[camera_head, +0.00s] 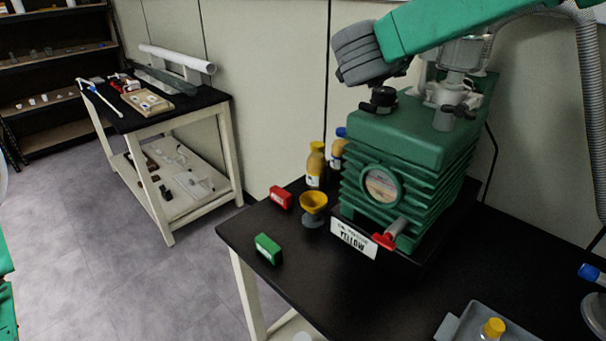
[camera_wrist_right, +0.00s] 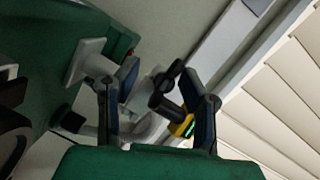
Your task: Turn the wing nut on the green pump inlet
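The green pump (camera_head: 405,150) stands on the black bench in the head view. Its metal inlet clamp (camera_head: 452,94) is on top, partly behind my right arm, with a dark wing nut (camera_head: 466,110) on it. In the right wrist view the black wing nut (camera_wrist_right: 163,100) shows between the two fingers of my right gripper (camera_wrist_right: 160,82). The fingers are apart, and I cannot tell whether they touch it. My right arm crosses above the pump in the head view and its fingers cannot be made out there. My left gripper is not in view.
A black knob (camera_head: 383,98) is on the pump's top, and a red-handled valve (camera_head: 390,235) at its front. Bottles (camera_head: 316,165), a yellow funnel (camera_head: 313,203), red (camera_head: 280,197) and green (camera_head: 268,249) boxes stand left of the pump. A grey tray (camera_head: 478,318) is at front right.

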